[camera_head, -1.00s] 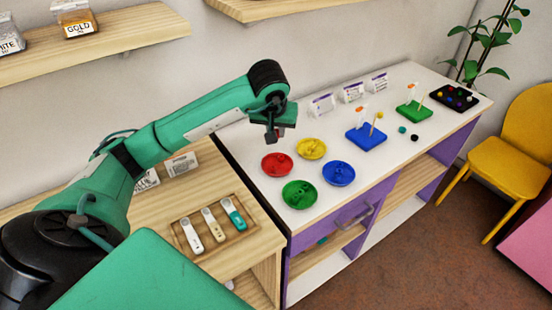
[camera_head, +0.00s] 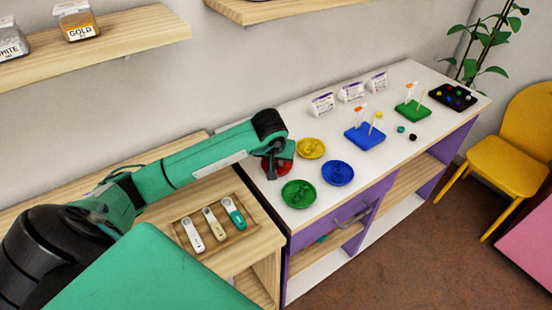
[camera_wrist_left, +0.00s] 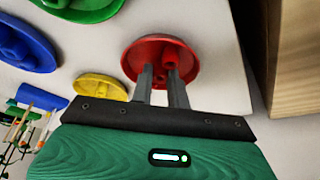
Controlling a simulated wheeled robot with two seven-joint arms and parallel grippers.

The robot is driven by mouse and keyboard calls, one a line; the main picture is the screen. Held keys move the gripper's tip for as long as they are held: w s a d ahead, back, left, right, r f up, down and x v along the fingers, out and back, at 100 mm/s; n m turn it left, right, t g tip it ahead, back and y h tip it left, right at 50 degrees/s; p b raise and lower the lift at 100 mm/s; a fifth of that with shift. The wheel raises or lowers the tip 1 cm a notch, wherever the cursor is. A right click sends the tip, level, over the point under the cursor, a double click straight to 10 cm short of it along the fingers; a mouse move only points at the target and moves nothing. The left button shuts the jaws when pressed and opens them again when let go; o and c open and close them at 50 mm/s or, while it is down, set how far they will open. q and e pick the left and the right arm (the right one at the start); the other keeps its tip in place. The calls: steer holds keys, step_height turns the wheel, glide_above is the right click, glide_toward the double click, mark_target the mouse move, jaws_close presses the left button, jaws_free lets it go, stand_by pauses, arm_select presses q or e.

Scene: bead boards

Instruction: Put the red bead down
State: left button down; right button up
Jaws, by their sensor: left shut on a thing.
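My left gripper (camera_head: 270,173) is down at the red dish (camera_head: 286,167), which its arm and hand partly cover in the head view. In the left wrist view its two fingers (camera_wrist_left: 160,76) reach into the red dish (camera_wrist_left: 137,48). They are shut on a red bead (camera_wrist_left: 160,74), little of which shows between the tips. Other red beads (camera_wrist_left: 170,56) lie in the dish just past the fingers. I cannot tell whether the held bead touches the dish. My right gripper is not in view.
Yellow (camera_head: 311,148), blue (camera_head: 338,173) and green (camera_head: 299,194) dishes stand close by. A blue board (camera_head: 365,138) and a green board (camera_head: 412,111) with pegs stand farther right, with a black tray (camera_head: 453,97) beyond. A wooden tray (camera_head: 238,238) lies left of the white top.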

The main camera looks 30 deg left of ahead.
arm_select(q)
steer(key=shift+f+b, duration=0.3)
steer(key=shift+b, duration=0.05)
